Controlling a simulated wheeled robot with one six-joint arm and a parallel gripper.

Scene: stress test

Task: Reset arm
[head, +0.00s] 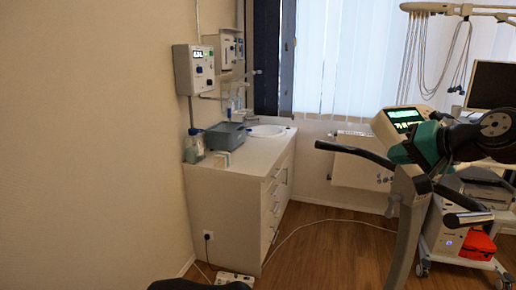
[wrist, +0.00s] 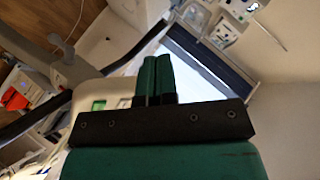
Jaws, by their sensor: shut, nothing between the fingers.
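My gripper shows in the wrist view (wrist: 153,70), its two green fingers side by side and touching, with nothing between them. In the head view my green and black gripper (head: 402,152) hangs in the air at the right. There it overlaps the handlebar and console of an exercise machine. I cannot tell whether it touches the machine.
The exercise machine's console (head: 404,116) has a lit green screen, and a dark handlebar (head: 352,150) juts left. A white cabinet (head: 236,205) with a sink stands against the left wall. A cart with a red bag (head: 477,243) is at right. A cable crosses the floor.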

